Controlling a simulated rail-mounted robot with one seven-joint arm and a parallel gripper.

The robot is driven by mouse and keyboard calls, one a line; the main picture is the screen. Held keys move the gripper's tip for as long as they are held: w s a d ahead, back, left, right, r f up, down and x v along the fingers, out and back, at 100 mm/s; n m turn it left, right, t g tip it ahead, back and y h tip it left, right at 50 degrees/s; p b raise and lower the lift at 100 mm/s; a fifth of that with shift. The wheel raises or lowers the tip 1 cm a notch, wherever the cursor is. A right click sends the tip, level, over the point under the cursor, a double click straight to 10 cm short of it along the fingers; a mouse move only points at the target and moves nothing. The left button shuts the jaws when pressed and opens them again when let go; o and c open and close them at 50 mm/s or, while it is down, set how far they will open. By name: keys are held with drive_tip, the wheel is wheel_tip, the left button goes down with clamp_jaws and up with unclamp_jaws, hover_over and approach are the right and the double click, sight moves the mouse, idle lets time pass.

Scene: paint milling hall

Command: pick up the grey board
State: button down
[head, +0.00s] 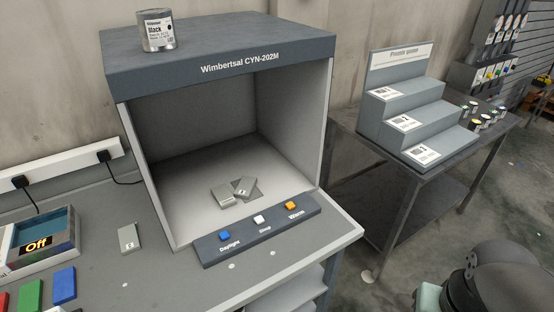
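Several small grey boards show in the head view. One grey board (128,238), with a small white label, lies alone on the bench to the left of the light booth. Inside the booth, a thicker grey board (223,195) and a labelled grey board (245,187) lie close together on the floor. A darker flat grey piece (257,195) lies partly under them. I cannot tell which one the task means. My gripper is not in view; only a dark rounded part, apparently of my arm, shows at the bottom right.
The light booth (217,60) is open at the front, with a button panel (258,229) along its front edge. A device reading "Off" (37,245) and red, green and blue (64,285) blocks sit left. A stepped stand (410,118) occupies the right table.

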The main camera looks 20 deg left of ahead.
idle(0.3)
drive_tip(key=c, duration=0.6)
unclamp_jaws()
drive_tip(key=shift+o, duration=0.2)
